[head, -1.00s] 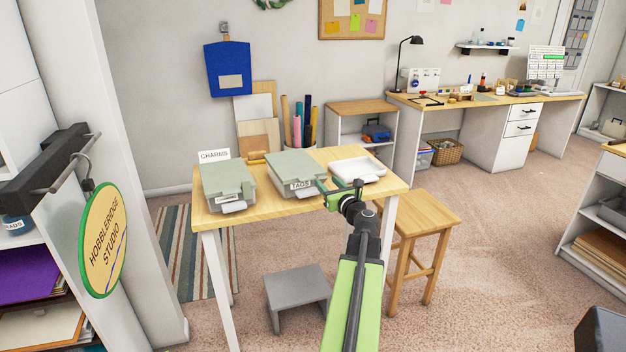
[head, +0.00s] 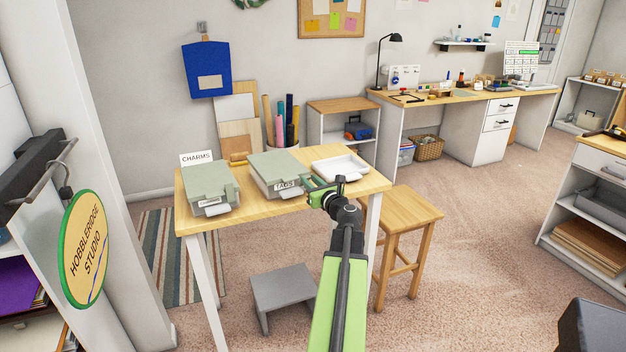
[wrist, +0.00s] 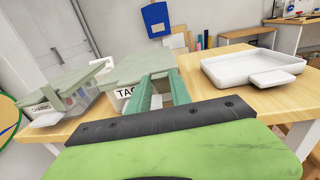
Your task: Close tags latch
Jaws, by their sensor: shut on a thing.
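The tags box (head: 275,164) is a grey-green lidded case on the small wooden table, with a white TAGS label on its front. In the wrist view its lid (wrist: 135,68) lies right ahead of my fingers. My gripper (head: 310,187) is at the box's front right corner. Its green fingers (wrist: 160,80) are shut on a small pale part between them at the box front, which looks like the tags latch (wrist: 157,100). The fingers hide most of that part, so I cannot tell how the latch sits.
The similar charms box (head: 209,180) stands to the left, with a pale tab at its front. A white tray (head: 341,165) lies close on the right. The wooden table (head: 247,218) has a bare front strip. A stool (head: 405,211) and grey step (head: 282,287) stand below.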

